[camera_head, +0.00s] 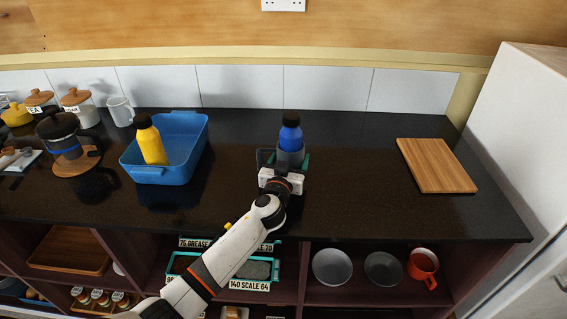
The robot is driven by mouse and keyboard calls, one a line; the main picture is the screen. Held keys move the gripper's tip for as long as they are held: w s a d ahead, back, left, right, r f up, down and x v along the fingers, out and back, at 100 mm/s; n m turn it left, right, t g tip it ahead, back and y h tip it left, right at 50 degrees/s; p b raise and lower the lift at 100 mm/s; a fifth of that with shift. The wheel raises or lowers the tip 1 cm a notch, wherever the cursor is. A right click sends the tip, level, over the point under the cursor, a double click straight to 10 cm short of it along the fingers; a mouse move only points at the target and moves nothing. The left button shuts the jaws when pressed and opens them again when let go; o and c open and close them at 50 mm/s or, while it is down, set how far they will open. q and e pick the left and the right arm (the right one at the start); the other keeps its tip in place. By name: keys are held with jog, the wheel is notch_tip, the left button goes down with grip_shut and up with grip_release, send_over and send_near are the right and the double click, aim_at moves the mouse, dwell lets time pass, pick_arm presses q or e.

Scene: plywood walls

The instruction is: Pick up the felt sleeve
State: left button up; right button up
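The bottle stands upright on the dark counter. My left gripper (288,162) is at the sleeve from the front, with a finger on each side of it. Whether the fingers touch the sleeve cannot be seen. The gripper body hides the sleeve's lower edge. My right gripper is not in view.
A blue tub (190,140) holding a yellow bottle (150,143) stands left of the sleeve. A wooden board (437,165) lies to the right. A black coffee press (65,137) is at far left. The counter (350,165) is clear between bottle and board.

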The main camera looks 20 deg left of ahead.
aim_at(289, 132)
pick_arm(q)
jog(key=c, duration=0.6)
jog(key=shift+r, duration=0.1)
notch_tip(289, 132, up, 10)
jog(key=shift+f+p, duration=0.1)
jog(key=shift+p, duration=0.45)
